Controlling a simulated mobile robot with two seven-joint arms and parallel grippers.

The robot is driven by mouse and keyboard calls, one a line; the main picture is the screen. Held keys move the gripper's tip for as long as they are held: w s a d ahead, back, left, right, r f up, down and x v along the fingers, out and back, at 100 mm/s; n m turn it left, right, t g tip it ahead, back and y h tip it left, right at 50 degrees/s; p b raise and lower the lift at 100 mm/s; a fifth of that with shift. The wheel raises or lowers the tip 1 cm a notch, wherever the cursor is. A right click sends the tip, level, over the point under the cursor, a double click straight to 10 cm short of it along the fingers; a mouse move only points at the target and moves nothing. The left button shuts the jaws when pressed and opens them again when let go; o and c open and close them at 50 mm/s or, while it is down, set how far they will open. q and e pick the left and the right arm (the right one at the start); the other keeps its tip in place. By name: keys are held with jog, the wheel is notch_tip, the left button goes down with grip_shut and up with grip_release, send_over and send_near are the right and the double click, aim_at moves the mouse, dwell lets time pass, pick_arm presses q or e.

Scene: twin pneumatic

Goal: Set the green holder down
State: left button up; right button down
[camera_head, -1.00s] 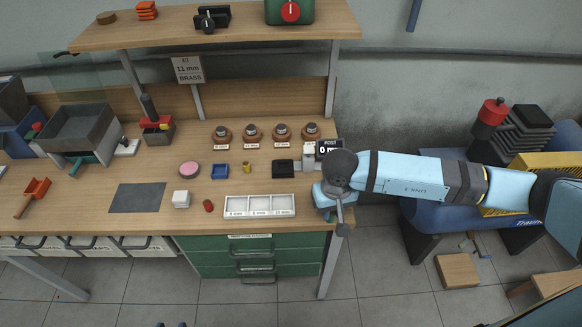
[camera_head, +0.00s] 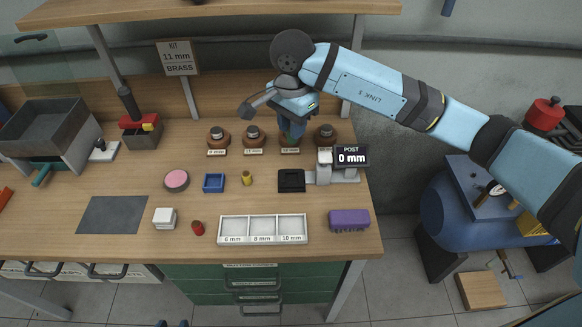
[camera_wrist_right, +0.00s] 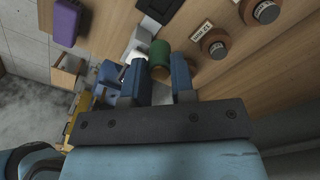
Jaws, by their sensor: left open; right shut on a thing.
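The green holder (camera_wrist_right: 159,55) sits between the fingers of my right gripper (camera_wrist_right: 158,80) in the right wrist view. In the head view my right gripper (camera_head: 291,128) is shut on it, pointing down over the third pedestal in the back row; there the holder is mostly hidden by the fingers. A brown round shape shows just below the holder in the wrist view. I cannot tell whether the holder touches the pedestal. Only two dark fingertips of my left gripper (camera_head: 172,323) show at the bottom edge of the head view, apart and empty.
Dark-topped brown pedestals (camera_head: 217,138) line the back. The post gauge (camera_head: 350,158) reads 0 mm, beside a black tray (camera_head: 291,181). A white sectioned tray (camera_head: 263,241), purple block (camera_head: 348,220) and red piece (camera_head: 198,228) lie in front. A shelf (camera_head: 210,10) hangs above.

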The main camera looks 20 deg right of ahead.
notch_tip(320, 180, down, 14)
jog(key=shift+w+r+p, duration=0.1)
jog(key=shift+r+p, duration=0.1)
jog(key=shift+p, duration=0.15)
jog(key=shift+f, duration=0.1)
jog(key=shift+f, duration=0.15)
jog(key=c, duration=1)
grip_release()
jog(key=shift+o, duration=0.2)
jog(key=shift+r, duration=0.2)
notch_tip(320, 180, up, 12)
jog(key=shift+b, duration=0.55)
